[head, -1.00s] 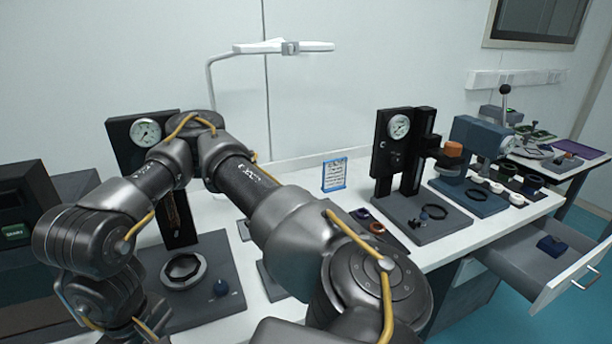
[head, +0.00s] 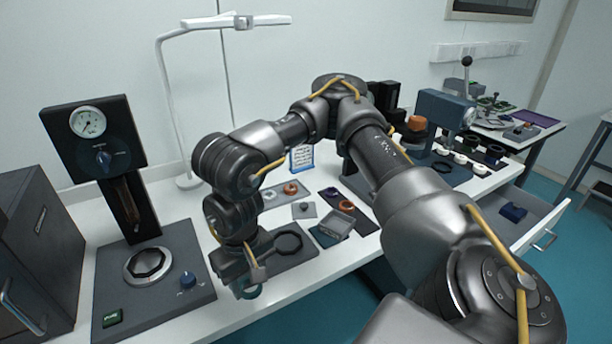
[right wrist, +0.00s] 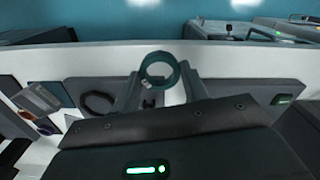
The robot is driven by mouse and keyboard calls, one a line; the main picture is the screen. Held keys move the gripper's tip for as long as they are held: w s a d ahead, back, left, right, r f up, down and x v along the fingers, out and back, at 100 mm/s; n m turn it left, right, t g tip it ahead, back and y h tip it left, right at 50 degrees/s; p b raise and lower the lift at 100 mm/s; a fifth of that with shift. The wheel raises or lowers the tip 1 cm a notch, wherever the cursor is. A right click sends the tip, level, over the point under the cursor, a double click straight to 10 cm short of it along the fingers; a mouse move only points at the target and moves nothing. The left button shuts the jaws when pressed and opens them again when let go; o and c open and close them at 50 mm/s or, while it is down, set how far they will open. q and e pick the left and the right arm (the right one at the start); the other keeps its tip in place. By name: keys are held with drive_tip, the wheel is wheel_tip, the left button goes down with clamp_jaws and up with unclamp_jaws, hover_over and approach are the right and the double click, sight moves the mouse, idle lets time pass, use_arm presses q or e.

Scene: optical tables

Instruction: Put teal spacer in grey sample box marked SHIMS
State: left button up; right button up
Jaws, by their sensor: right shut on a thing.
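My right gripper (head: 250,277) points down over the front part of the table and is shut on the teal spacer (right wrist: 176,79), a ring. In the right wrist view the ring sits between the two fingertips (right wrist: 160,88). In the head view the ring (head: 251,293) shows just below the fingers, near the table's front edge. An open grey box (head: 340,222) stands on a dark mat to the right of the gripper, apart from it. It also shows at the left of the right wrist view (right wrist: 37,98). Its marking is not legible. My left gripper is out of view.
A gauge stand (head: 155,267) is left of the gripper. A dark plate with a black ring (head: 288,243) lies between gripper and box. Small rings (head: 291,188) and a blue-framed sign (head: 302,158) are behind. An open drawer (head: 535,226) juts out at right.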

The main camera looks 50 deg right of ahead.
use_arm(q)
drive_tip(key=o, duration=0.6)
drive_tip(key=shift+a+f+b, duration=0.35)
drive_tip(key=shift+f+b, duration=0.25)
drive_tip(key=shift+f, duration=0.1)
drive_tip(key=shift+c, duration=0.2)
use_arm(e)
drive_tip(key=w+d+r+m, duration=0.1)
drive_tip(key=w+d+m, duration=0.15)
drive_tip(key=d, duration=0.25)
drive_tip(key=w+d+r+m, duration=0.1)
drive_tip(key=d+r+m, duration=0.1)
drive_tip(key=d+m, duration=0.3)
drive_tip(key=m+p, duration=0.1)
drive_tip(key=m, duration=0.3)
hover_over(275, 224)
drive_tip(key=f, duration=0.6)
drive_tip(key=shift+s+a+f, duration=0.15)
drive_tip(key=shift+s+f, duration=0.15)
drive_tip(key=shift+f, duration=0.1)
drive_tip(key=shift+w+f, duration=0.2)
drive_tip(key=shift+f, duration=0.05)
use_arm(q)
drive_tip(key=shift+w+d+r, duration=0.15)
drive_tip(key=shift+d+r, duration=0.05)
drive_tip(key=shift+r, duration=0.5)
use_arm(e)
drive_tip(key=shift+w, duration=0.1)
